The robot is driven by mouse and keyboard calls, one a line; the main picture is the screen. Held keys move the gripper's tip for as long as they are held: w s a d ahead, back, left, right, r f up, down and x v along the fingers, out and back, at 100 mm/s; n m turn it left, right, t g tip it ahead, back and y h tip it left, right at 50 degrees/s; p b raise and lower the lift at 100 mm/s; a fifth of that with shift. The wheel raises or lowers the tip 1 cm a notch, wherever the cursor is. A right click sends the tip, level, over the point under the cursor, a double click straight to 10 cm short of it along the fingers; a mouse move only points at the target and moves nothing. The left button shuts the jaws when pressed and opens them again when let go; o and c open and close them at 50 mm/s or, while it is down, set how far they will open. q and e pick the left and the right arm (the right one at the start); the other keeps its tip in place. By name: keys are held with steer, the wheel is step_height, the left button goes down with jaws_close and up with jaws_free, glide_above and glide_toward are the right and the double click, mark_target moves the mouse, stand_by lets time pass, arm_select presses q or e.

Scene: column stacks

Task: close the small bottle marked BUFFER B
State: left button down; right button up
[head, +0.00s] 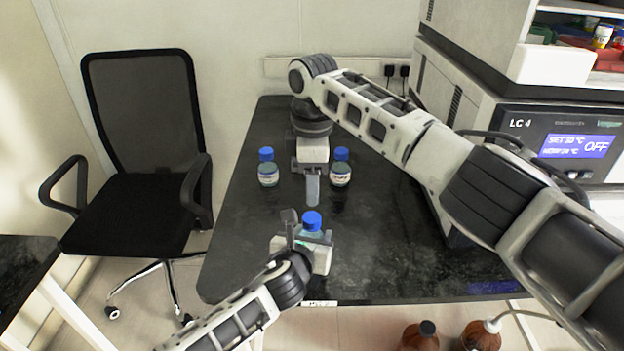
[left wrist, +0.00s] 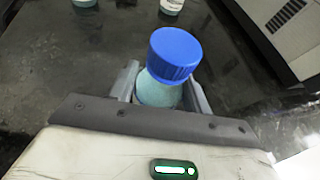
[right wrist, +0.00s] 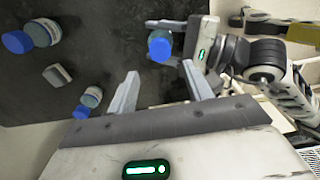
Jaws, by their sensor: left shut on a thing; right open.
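A small bottle with a blue cap (head: 312,221) and a teal body is between the jaws of my left gripper (head: 310,238), which is shut on it. In the left wrist view its cap (left wrist: 174,52) sits on top of the bottle; whether it is screwed tight cannot be told. No marking on it is readable. My right gripper (head: 312,187) is open and empty, beyond the held bottle in the head view. In the right wrist view the held bottle's cap (right wrist: 160,47) is beyond my open right jaws (right wrist: 165,92).
Two similar blue-capped, labelled bottles stand farther back, one left (head: 268,175) and one right (head: 340,175); their labels are unreadable. A small pale block (right wrist: 57,75) lies between them. The LC 4 instrument (head: 560,145) stands on the right. The dark bench (head: 240,260) is clear at front left.

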mark_target(311, 217)
steer(key=shift+f, duration=0.1)
steer(key=shift+f, duration=3.95)
steer(key=c, duration=1)
steer(key=m, duration=0.6)
steer(key=o, duration=1.1)
steer(key=shift+c, duration=0.2)
steer(key=shift+r, duration=0.15)
